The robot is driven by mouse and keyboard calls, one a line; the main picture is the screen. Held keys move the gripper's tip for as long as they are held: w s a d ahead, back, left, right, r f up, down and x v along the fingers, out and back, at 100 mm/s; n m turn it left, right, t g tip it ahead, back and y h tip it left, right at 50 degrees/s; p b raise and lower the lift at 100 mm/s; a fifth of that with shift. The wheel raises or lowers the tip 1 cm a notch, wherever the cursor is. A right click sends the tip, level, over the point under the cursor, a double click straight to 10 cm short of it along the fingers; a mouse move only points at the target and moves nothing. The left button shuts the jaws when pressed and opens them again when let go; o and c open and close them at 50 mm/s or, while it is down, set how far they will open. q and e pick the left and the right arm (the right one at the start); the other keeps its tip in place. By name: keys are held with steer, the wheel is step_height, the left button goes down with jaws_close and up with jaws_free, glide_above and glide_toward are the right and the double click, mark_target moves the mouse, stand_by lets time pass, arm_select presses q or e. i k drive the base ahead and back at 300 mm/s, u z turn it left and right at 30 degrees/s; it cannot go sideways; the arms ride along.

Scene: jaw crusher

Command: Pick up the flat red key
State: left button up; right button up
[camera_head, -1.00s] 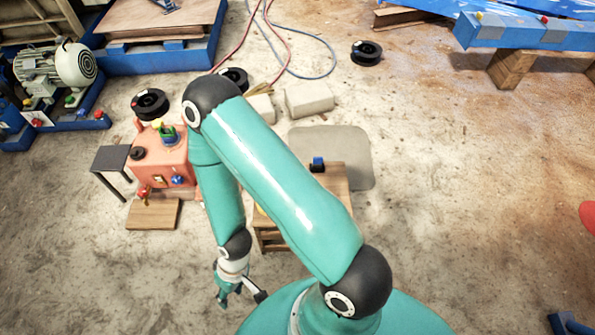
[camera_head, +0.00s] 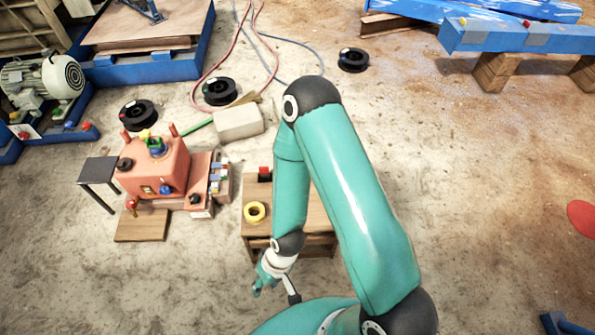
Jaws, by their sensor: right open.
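A small red piece (camera_head: 264,173) stands on the back left of the low wooden table (camera_head: 257,228). I cannot tell whether it is the flat red key. A red-handled part (camera_head: 131,205) also shows at the front left of the orange machine box (camera_head: 152,172), too small to make out. My right gripper (camera_head: 275,292) hangs open and empty in front of the low table, apart from both. My right arm covers the right part of the table top. My left gripper is not in view.
A yellow ring (camera_head: 255,212) lies on the low table. A panel with small coloured parts (camera_head: 219,172) adjoins the orange box. A wooden board (camera_head: 141,225) and a dark stand (camera_head: 98,170) are nearby.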

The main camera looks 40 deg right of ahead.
mark_target(264, 172)
steer(key=z, duration=0.5)
steer(key=i, duration=1)
steer(key=u, duration=0.05)
